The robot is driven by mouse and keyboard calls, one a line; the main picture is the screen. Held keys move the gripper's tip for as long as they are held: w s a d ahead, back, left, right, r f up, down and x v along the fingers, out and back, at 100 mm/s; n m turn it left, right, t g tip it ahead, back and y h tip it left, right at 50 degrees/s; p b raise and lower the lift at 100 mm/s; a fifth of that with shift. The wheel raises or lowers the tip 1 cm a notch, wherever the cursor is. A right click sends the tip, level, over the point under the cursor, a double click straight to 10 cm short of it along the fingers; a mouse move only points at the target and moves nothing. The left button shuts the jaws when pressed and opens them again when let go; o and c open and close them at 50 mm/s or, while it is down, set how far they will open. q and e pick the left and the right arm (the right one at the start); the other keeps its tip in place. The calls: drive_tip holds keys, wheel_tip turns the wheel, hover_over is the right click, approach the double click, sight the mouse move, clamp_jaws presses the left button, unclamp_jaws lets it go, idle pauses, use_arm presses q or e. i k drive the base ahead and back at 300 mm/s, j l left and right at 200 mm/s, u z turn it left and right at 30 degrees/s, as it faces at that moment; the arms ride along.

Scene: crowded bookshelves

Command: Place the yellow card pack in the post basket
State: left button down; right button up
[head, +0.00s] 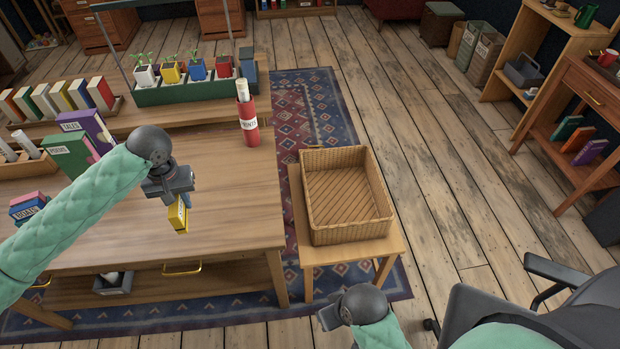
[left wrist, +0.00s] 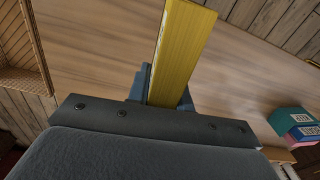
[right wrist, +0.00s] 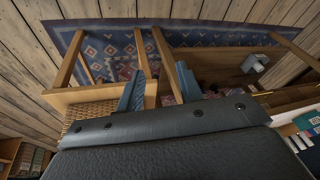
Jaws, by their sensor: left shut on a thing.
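My left gripper (head: 179,198) is shut on the yellow card pack (head: 178,219) and holds it over the wooden desk, left of the basket. In the left wrist view the pack (left wrist: 182,50) stands out lengthwise from between the fingers. The post basket (head: 350,236) is a rectangular wicker tray, and its inside looks empty. It sits on a small wooden stand beside the desk, and its edge shows in the left wrist view (left wrist: 14,82). My right gripper (head: 330,317) is low, in front of the stand; its fingers (right wrist: 160,90) are apart with nothing between them.
A red tube (head: 248,125) holding rolled paper stands near the desk's back right corner. A green planter (head: 190,92) is behind it. Green and purple boxes (head: 75,150) stand at the desk's left. A dark chair (head: 530,310) is at lower right.

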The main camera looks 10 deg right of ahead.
sight(341, 203)
drive_tip(key=i+j+z, duration=0.25)
drive_tip(key=j, duration=0.35)
drive_tip(key=j+z, duration=0.3)
drive_tip(key=j, duration=0.3)
drive_tip(key=z, duration=1.85)
drive_tip(key=k+l, duration=0.05)
